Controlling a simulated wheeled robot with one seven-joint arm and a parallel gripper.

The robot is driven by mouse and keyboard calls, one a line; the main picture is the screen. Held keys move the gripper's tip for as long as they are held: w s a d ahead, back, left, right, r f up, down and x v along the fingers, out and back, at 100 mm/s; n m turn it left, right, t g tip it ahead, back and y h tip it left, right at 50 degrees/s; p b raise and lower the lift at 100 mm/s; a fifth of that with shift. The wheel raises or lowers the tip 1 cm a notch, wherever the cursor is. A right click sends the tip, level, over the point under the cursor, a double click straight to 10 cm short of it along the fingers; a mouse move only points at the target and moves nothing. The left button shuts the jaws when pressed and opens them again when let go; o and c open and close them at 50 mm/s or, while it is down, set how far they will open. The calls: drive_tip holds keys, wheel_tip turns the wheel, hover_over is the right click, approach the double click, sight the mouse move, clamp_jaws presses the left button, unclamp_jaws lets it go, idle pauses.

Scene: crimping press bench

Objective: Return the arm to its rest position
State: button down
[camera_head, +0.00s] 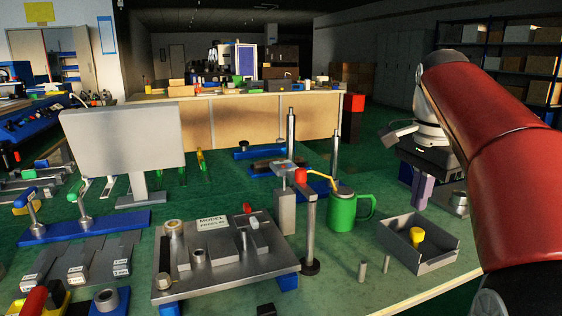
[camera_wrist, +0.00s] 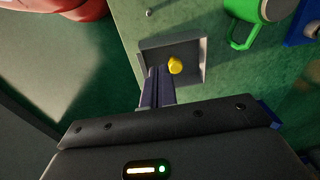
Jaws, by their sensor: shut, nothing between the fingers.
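My gripper (camera_head: 422,190) hangs from my red arm at the right of the head view, with its purple fingers pointing down. The fingers are shut and nothing shows between them. A small yellow part (camera_head: 416,237) lies inside the tray. In the wrist view the closed fingers (camera_wrist: 157,88) reach toward the tray (camera_wrist: 195,45), and the yellow part (camera_wrist: 175,66) shows just beyond the fingertips, apart from them.
A green mug (camera_head: 342,212) stands left of the tray. A metal post (camera_head: 309,230) and the press fixture plate (camera_head: 225,250) are further left. A round metal part (camera_head: 459,203) sits at the right. A grey monitor (camera_head: 124,144) stands at the left.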

drive_tip(key=s+a+f+n+t, duration=0.2)
drive_tip(key=s+a+f+n, duration=0.2)
drive_tip(key=s+f, duration=0.5)
drive_tip(key=s+a+f+n+t, duration=0.2)
drive_tip(key=s+a+f+n, duration=0.3)
drive_tip(key=s+f+n, duration=0.4)
drive_tip(key=shift+a+f+t, duration=0.2)
drive_tip(key=shift+f+t, duration=0.2)
drive_tip(key=shift+f, duration=0.5)
